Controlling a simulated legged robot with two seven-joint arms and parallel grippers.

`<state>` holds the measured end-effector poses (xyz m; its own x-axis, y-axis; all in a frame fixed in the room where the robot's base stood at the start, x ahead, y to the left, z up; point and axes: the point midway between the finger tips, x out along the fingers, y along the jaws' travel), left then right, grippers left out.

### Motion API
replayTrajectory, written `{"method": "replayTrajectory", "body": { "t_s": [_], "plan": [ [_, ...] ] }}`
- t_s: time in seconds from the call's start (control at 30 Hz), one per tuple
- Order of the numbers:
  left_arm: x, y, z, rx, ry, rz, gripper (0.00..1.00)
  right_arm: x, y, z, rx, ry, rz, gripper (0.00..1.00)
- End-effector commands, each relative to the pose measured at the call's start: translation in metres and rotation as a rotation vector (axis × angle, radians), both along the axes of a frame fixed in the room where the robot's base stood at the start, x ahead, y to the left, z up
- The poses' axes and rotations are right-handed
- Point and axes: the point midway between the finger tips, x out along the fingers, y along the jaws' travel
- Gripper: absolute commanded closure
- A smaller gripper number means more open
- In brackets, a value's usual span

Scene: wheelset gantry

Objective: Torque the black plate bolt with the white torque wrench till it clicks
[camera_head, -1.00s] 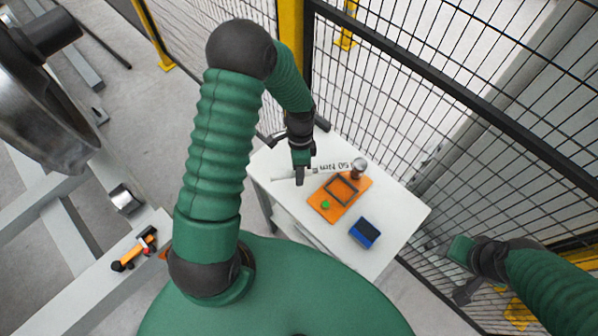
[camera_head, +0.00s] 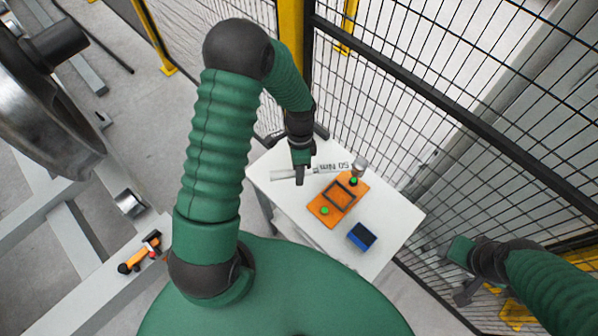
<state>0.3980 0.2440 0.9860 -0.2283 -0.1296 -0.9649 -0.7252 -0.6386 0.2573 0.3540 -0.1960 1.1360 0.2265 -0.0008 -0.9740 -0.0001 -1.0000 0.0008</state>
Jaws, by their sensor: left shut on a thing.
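The white torque wrench (camera_head: 330,168), marked "50 Nm", lies across the back of the white table in the picture. My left gripper (camera_head: 300,178) is shut on its handle, left of the lettering. The wrench's grey head (camera_head: 360,163) is at its right end, by the upper corner of an orange plate (camera_head: 331,217). A dark square frame (camera_head: 339,194) is on the orange plate, with green dots at two of its corners. I cannot make out the black plate bolt itself. My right gripper (camera_head: 466,290) is off the table at lower right; its jaws are too small to read.
A blue box (camera_head: 362,236) with a dark top stands on the white table (camera_head: 395,215). Mesh fencing (camera_head: 450,130) runs behind and right. A large metal wheel (camera_head: 45,120) is at left. An orange and black tool (camera_head: 138,254) lies on a pale beam.

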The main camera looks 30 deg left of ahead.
Motion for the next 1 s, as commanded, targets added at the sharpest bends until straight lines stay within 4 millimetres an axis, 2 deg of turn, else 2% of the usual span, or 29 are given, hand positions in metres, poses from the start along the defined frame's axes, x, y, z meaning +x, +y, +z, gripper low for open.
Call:
{"method": "replayTrajectory", "body": {
  "t_s": [0.03,0.2,0.53,1.0],
  "plan": [
    [0.000,0.000,0.013,0.000,-0.001,0.000,1.00,0.000,0.000,0.012,0.000,0.000,0.000,0.54],
    [0.000,0.000,0.029,-0.001,-0.001,0.000,1.00,0.000,0.000,0.026,0.000,0.000,0.000,0.54],
    [-0.001,-0.001,0.028,-0.001,0.001,-0.001,1.00,0.000,0.000,0.025,0.000,0.000,0.000,0.54],
    [-0.046,-0.029,0.029,-0.001,0.001,-0.003,1.00,0.000,0.000,0.036,0.000,0.000,0.000,0.54]
  ]
}}
